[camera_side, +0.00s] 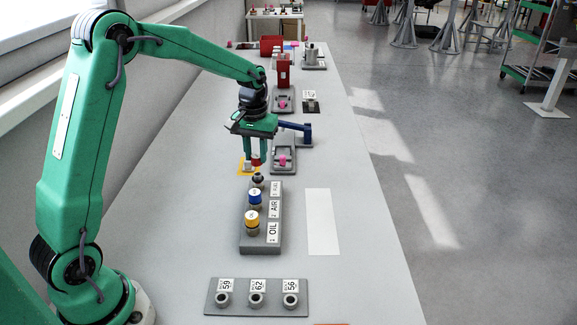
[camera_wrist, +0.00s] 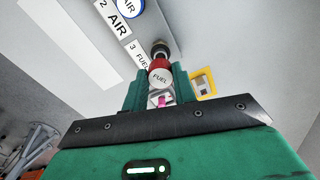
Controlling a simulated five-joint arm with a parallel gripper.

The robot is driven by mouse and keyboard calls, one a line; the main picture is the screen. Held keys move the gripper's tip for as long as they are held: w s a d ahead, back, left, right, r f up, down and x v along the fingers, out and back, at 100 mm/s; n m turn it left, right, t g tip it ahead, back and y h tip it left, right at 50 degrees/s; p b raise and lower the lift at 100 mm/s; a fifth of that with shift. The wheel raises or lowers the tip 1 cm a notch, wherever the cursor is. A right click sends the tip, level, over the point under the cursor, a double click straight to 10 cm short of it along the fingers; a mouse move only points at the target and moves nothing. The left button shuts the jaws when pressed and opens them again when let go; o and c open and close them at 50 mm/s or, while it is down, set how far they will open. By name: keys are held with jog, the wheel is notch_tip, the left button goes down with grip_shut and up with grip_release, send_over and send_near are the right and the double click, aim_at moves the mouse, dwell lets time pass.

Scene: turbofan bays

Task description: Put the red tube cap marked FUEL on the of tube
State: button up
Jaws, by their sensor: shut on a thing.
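My gripper (camera_side: 256,155) is shut on the red cap (camera_side: 256,160), which is marked FUEL and also shows between the fingers in the wrist view (camera_wrist: 160,73). The grey block (camera_side: 261,244) carries tubes labelled OIL, AIR and FUEL. The FUEL tube (camera_side: 258,181) is bare and dark at the block's far end; its tip shows just beyond the cap in the wrist view (camera_wrist: 160,48). The held cap is above the FUEL tube in the side view; I cannot tell exact alignment. A yellow cap (camera_side: 252,217) is on OIL and a blue cap (camera_side: 255,195) on AIR.
A yellow-edged square (camera_side: 242,169) with a small pale block lies beside my gripper. Behind stand grey trays with pink pieces (camera_side: 283,160), a blue fixture (camera_side: 304,131) and a red one (camera_side: 284,73). In front is a grey plate with numbered rings (camera_side: 257,285).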

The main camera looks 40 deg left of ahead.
jog(key=shift+f, duration=1.15)
jog(key=shift+f, duration=1.2)
dwell(1.4)
jog(key=o, duration=1.4)
jog(key=shift+r, duration=0.15)
jog(key=shift+r, duration=3.35)
